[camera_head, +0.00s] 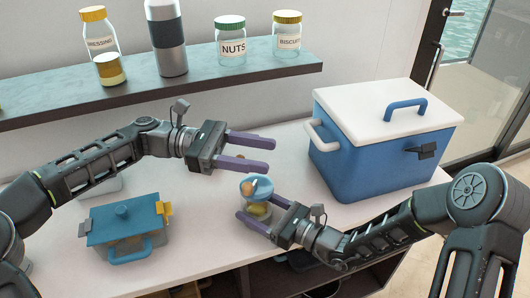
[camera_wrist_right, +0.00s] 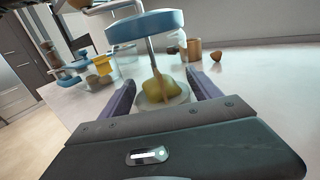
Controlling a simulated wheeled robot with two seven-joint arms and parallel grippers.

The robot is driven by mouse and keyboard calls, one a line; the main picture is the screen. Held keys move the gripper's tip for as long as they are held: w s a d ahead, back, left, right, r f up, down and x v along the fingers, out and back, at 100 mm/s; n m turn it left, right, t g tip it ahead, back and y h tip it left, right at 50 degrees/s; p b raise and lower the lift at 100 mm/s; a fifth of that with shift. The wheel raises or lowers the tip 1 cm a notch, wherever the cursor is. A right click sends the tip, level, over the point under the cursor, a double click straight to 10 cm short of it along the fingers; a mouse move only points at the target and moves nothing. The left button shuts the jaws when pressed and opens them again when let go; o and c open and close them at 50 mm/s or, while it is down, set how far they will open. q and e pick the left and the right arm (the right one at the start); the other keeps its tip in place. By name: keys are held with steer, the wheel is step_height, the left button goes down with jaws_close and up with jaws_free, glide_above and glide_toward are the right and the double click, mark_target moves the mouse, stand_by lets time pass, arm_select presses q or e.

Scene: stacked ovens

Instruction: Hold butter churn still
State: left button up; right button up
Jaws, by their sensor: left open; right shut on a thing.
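The butter churn (camera_head: 259,187) is a small jar with a blue round top and yellow contents. It stands upright above the white counter near its front edge. My right gripper (camera_head: 258,209) is shut around its body. In the right wrist view the churn's blue top (camera_wrist_right: 145,27), a metal rod and the yellow contents (camera_wrist_right: 167,86) show between the purple fingers. Whether its base touches the counter I cannot tell. My left gripper (camera_head: 270,155) is open and empty, behind and above the churn in the head view, with its fingers pointing right, apart from it.
A blue and white cooler (camera_head: 360,170) stands at the right. A blue lidded pot (camera_head: 125,232) with yellow and blue grips sits at the left. A shelf (camera_head: 200,88) above carries several jars and a metal bottle (camera_head: 168,40). Counter room is free between pot and churn.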

arm_select(q)
steer(key=shift+d+r+m+g+y, duration=0.1)
steer(key=shift+d+m+g+y, duration=0.2)
steer(key=shift+d+g, duration=0.7)
steer(key=shift+s+a, duration=0.1)
steer(key=shift+a, duration=0.2)
steer(key=shift+c, duration=0.6)
steer(key=n+t, duration=0.9)
steer(key=t, duration=0.4)
glide_toward(247, 189)
steer(key=a+f, duration=0.1)
steer(key=a, duration=0.1)
steer(key=shift+f, duration=0.25)
steer(key=shift+d, duration=0.2)
steer(key=x, duration=1.2)
steer(key=shift+a+r, duration=0.1)
steer(key=shift+c, duration=0.3)
